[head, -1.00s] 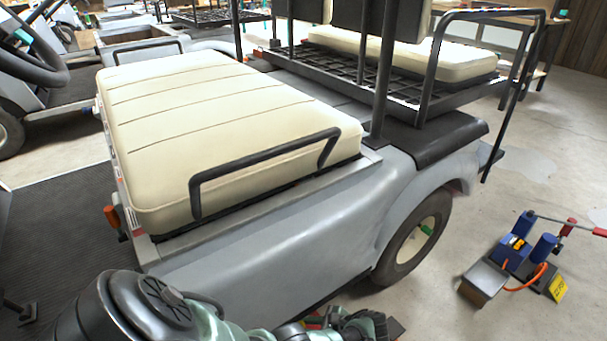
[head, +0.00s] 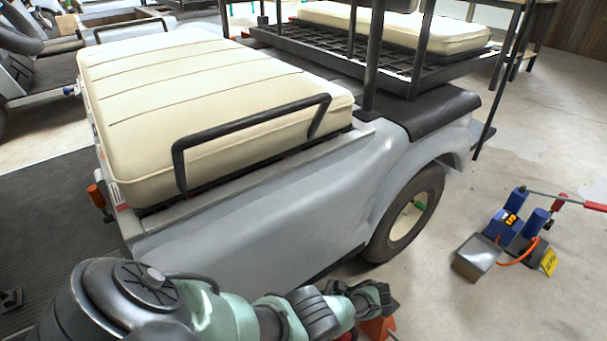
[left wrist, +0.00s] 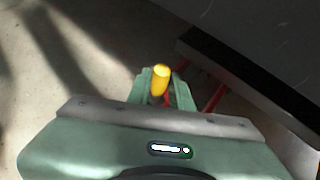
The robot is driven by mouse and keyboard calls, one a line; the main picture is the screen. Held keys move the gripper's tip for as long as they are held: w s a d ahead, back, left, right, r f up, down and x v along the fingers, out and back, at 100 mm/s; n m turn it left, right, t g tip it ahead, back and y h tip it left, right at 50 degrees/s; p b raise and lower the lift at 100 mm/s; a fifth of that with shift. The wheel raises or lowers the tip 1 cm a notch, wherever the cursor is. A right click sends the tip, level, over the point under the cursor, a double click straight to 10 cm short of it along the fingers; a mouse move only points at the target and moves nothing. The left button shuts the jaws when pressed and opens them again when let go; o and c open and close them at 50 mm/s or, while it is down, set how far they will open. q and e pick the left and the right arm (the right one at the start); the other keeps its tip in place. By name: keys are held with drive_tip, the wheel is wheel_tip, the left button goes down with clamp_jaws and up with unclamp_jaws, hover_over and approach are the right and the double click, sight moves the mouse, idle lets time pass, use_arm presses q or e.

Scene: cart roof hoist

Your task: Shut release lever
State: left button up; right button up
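In the left wrist view, a yellow lever end (left wrist: 160,79) stands between the two green fingers of my left gripper (left wrist: 161,88). The fingers lie close on both sides of it; I cannot tell whether they press on it. A thin red part shows just below the yellow end. In the head view, my left arm reaches in from the bottom left, low beside the cart. The fingertips and the lever are hidden there. An orange-red part (head: 378,328) shows under my wrist, on the floor side of the cart. My right gripper is in neither view.
The grey cart body (head: 270,215) with its cream seat (head: 215,100) and black rail fills the middle. Its rear wheel (head: 405,213) stands near my wrist. A blue pump unit (head: 508,228) with an orange hose and red-tipped handle stands at right. Floor between is clear.

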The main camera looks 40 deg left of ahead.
use_arm(q)
drive_tip(key=o, duration=0.4)
drive_tip(key=v, duration=0.7)
drive_tip(key=shift+w+d+r+p, duration=0.2)
drive_tip(key=shift+d+p, duration=0.1)
drive_tip(key=shift+p, duration=0.05)
drive_tip(key=shift+f, duration=0.1)
